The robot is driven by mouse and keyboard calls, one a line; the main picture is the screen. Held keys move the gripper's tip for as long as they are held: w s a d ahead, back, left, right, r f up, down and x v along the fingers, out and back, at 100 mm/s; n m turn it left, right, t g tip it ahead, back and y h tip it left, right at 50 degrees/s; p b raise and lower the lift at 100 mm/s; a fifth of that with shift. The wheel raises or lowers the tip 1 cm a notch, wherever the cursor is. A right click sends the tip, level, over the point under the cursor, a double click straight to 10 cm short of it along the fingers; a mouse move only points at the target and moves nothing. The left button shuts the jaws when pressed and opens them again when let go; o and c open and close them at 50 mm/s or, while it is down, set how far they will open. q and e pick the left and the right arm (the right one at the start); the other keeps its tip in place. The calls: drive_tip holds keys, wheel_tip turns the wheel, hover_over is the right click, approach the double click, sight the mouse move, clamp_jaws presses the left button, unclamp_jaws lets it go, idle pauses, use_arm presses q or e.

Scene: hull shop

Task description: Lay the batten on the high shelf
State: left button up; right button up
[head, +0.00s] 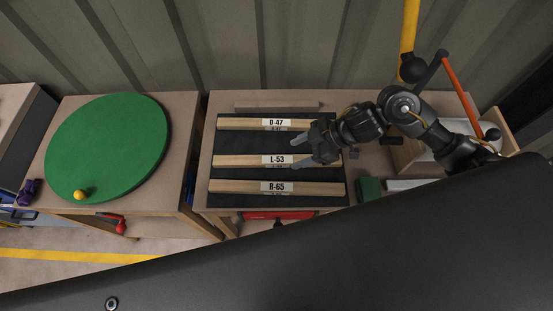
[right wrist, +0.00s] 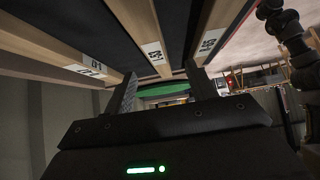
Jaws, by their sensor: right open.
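Three pale wooden battens lie side by side on a black mat (head: 280,202) on the bench. Their labels read D-47 for the back batten (head: 232,124), L-53 for the middle batten (head: 235,160) and R-65 for the front batten (head: 235,187). My right gripper (head: 300,150) is open and empty, over the right half of the middle batten. In the right wrist view the middle batten (right wrist: 135,18) runs between the two fingers (right wrist: 163,90); I cannot tell how near they are to it. No high shelf can be made out. My left gripper is not in view.
A wooden strip (head: 277,105) lies behind the mat. A green block (head: 369,188), a white bar (head: 410,184) and a wooden box (head: 405,155) are at the right. A yellow post (head: 409,30) rises behind. A green disc (head: 110,145) with a yellow ball (head: 79,195) is on the left bench.

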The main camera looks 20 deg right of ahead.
sight(277, 159)
drive_tip(key=x, duration=0.6)
drive_tip(key=shift+w+a+f, duration=0.1)
drive_tip(key=shift+w, duration=0.3)
drive_tip(key=shift+a+f, duration=0.2)
drive_tip(key=shift+f, duration=0.05)
drive_tip(key=shift+c, duration=0.2)
drive_tip(key=c, duration=1.1)
drive_tip(key=shift+r, duration=0.15)
